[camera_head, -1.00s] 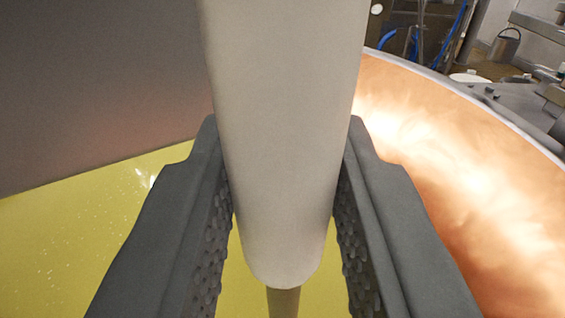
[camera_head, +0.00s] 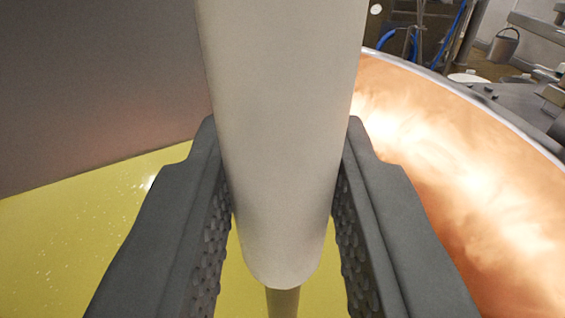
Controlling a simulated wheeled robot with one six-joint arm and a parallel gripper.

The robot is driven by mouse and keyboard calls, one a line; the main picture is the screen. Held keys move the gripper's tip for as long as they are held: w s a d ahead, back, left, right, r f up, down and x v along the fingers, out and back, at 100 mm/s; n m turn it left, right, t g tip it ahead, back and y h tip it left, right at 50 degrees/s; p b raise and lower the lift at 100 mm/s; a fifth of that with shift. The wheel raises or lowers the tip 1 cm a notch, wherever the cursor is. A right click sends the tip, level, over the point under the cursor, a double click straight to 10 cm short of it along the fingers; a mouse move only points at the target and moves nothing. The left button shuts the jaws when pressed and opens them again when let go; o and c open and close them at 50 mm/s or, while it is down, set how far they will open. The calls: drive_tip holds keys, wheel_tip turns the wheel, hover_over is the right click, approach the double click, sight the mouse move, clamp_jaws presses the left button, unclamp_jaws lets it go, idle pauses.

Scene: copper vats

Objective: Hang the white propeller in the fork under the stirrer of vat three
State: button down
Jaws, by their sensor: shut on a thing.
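My gripper (camera_head: 281,205) is shut on a smooth, off-white rounded shaft, which I take to be part of the white propeller (camera_head: 283,150). The shaft runs from the top edge down between the two dark, knobbly finger pads. A thinner, darker beige rod (camera_head: 283,302) shows below its rounded end. The rest of the propeller cannot be made out. I am over a copper vat (camera_head: 440,170) with yellow liquid (camera_head: 75,240) in it. Neither the fork nor the stirrer can be identified for sure.
A large flat grey-brown surface (camera_head: 95,90) fills the upper left, above the liquid. The vat's pale rim (camera_head: 475,95) curves along the right. Beyond it are grey metal fittings (camera_head: 530,95), a hanging bucket (camera_head: 503,45) and blue hoses (camera_head: 412,42).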

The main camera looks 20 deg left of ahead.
drive_tip(key=s+a, duration=0.5)
drive_tip(key=s, duration=0.1)
drive_tip(key=shift+a, duration=0.2)
idle(4.5)
drive_tip(key=shift+s+a+f, duration=0.1)
drive_tip(key=shift+s+f, duration=0.05)
drive_tip(key=shift+f, duration=1)
idle(1.6)
